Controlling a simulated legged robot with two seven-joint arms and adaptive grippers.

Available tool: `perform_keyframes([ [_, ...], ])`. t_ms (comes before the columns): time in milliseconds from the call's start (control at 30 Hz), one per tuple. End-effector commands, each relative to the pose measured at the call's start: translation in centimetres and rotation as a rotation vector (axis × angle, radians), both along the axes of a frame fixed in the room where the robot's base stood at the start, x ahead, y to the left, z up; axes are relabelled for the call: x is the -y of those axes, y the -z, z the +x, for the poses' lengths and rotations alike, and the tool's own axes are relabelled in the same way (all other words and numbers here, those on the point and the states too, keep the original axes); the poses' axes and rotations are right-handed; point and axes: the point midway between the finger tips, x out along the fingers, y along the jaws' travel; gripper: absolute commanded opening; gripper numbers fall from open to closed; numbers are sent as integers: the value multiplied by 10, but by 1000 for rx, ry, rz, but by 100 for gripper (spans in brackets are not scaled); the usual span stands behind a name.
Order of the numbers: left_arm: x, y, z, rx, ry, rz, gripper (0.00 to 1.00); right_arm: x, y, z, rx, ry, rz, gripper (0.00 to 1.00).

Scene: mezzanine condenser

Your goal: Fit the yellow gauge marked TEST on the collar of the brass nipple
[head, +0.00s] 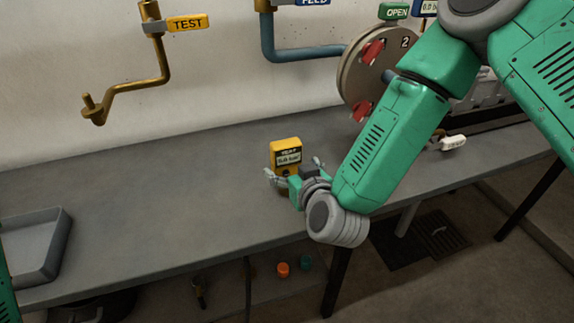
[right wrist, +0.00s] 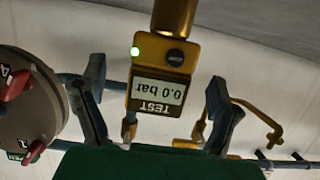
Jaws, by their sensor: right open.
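The yellow gauge (head: 285,146) marked TEST stands upright on the grey bench, its display reading 0.0 bar. My right gripper (head: 293,168) is open in front of it. In the right wrist view the gauge (right wrist: 158,88) appears upside down between the two spread fingers of the gripper (right wrist: 156,75), with gaps on both sides. A brass stem (right wrist: 173,16) shows at the gauge's base. The brass nipple (head: 93,112) is the low end of a bent brass pipe on the wall, at the left. Its collar is too small to make out. My left gripper is out of view.
A yellow TEST tag (head: 187,23) hangs on the brass pipe. A grey tray (head: 62,240) sits at the bench's left end. A round plate with red handles (head: 372,52) and a blue pipe (head: 300,52) are behind. The bench between tray and gauge is clear.

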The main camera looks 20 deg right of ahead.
Motion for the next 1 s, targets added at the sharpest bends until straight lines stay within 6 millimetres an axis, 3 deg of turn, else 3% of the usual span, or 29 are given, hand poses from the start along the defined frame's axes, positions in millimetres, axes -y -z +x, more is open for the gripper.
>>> perform_keyframes([
  [200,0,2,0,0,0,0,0,-1,12,28,2,0,1,83],
  [500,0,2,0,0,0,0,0,-1,13,33,1,-1,0,83],
  [700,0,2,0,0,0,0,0,-1,13,33,1,-1,0,17],
  [1000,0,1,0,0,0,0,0,-1,9,33,3,-1,0,17],
])
